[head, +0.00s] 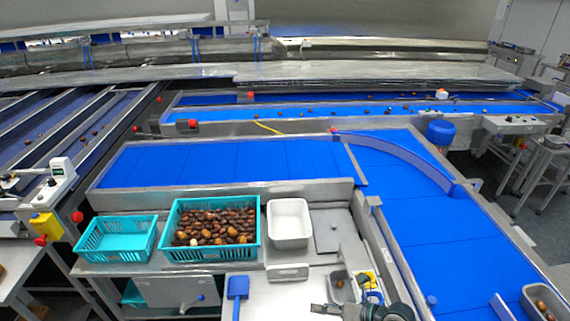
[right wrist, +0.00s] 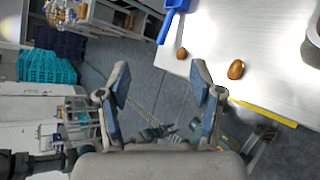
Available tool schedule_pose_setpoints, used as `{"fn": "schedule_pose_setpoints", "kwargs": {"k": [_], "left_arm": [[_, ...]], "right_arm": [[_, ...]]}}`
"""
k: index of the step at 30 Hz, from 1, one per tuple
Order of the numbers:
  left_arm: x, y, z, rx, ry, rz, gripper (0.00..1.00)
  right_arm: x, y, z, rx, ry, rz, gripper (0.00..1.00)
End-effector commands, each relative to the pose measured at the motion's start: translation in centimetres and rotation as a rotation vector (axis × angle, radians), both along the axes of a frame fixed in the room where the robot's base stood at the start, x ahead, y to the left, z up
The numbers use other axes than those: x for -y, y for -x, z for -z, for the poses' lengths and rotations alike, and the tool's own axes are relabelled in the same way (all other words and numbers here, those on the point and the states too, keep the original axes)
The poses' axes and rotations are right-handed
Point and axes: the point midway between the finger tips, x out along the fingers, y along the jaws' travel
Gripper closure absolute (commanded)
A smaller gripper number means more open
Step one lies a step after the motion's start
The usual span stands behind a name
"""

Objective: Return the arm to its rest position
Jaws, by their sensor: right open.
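My right gripper (head: 338,309) shows at the bottom edge of the head view, low over the front of the work table. In the right wrist view its two fingers (right wrist: 160,82) stand wide apart with nothing between them. Beyond the fingertips, one brown date (right wrist: 235,69) and a smaller one (right wrist: 181,53) lie on the white tabletop (right wrist: 215,40), apart from the gripper. My left gripper is in neither view.
A teal crate of dates (head: 168,247), an empty teal crate (head: 84,255) and a white bin (head: 289,241) stand left of the gripper. A blue scoop (head: 237,287) lies on the table. A small grey tray (head: 342,284) sits close by. Blue conveyors (head: 225,162) run behind.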

Motion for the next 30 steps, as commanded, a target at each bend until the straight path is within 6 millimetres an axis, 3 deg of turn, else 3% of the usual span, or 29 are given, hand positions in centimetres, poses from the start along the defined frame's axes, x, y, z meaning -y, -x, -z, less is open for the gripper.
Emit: {"fn": "schedule_pose_setpoints", "kwargs": {"k": [1,3,5,7,10,11,14,15,18,21,24,30], "left_arm": [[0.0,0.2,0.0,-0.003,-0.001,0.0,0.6],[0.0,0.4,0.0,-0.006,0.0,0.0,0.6],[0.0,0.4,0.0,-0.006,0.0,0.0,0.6],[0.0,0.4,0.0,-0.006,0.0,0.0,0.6],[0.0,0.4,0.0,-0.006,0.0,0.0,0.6],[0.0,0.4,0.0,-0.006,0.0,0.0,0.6],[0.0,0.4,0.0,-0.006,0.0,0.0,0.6],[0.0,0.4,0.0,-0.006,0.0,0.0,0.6],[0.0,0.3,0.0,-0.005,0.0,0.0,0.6],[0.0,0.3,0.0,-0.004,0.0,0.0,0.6],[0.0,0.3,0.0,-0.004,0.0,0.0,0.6],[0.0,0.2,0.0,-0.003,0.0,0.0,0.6]], "right_arm": [[-2.0,0.8,-1.9,0.008,-0.159,0.006,0.34],[-3.8,1.4,-5.5,0.015,-0.421,0.052,0.34],[-3.7,1.4,-8.8,0.01,-0.667,0.138,0.34],[-1.9,0.8,-11.6,-0.019,-0.935,0.284,0.34],[3.0,-0.4,-12.4,-0.1,-1.259,0.57,0.34],[4.7,-0.6,-11.8,-0.136,-1.341,0.671,0.34],[10.1,-0.5,-7.2,-0.293,-1.542,1.051,0.34],[11.9,0.2,-4.4,-0.373,-1.589,1.216,0.34],[14.2,3.5,2.6,-0.587,-1.615,1.587,0.34],[14.5,7.6,8.0,-0.781,-1.557,1.861,0.34],[13.8,11.5,11.6,-0.949,-1.465,2.056,0.34],[11.6,18.8,15.7,-1.239,-1.239,2.318,0.34]]}}
